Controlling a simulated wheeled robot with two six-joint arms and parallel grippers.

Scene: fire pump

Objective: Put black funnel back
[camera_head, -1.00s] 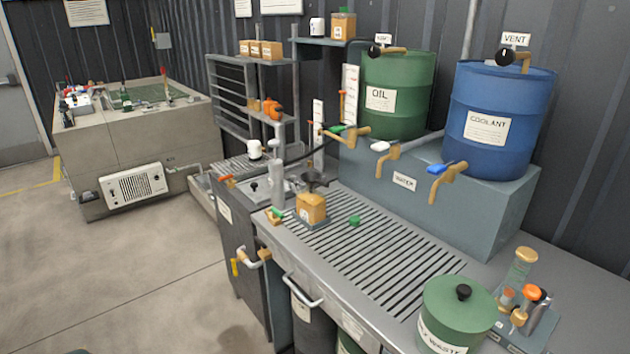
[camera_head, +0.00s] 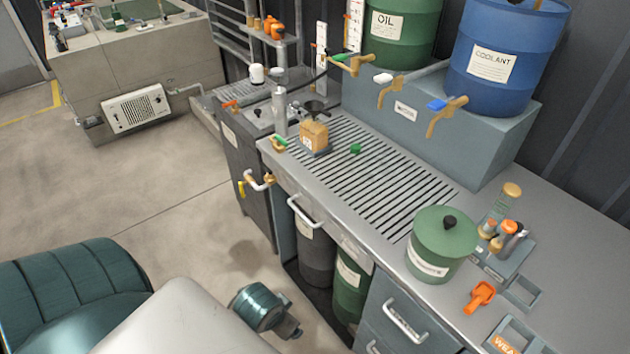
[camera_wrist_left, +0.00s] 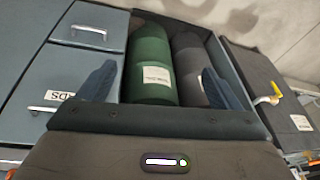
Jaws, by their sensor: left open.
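The black funnel (camera_head: 316,107) sits at the top of a small tan container (camera_head: 313,137) on the far left part of the slotted bench top. Whether its spout is inside the container's neck is too small to tell. My left gripper (camera_wrist_left: 162,88) shows in the left wrist view with two dark blue fingers spread wide apart and nothing between them. It faces the drums under the bench, well away from the funnel. The funnel is not in the left wrist view. My right gripper is not in view.
A green cap (camera_head: 355,149) lies on the slotted grating (camera_head: 370,175). A green waste pot (camera_head: 442,245) stands at the bench's front right. Brass taps hang over the grating from the oil drum (camera_head: 403,30) and coolant drum (camera_head: 505,60).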

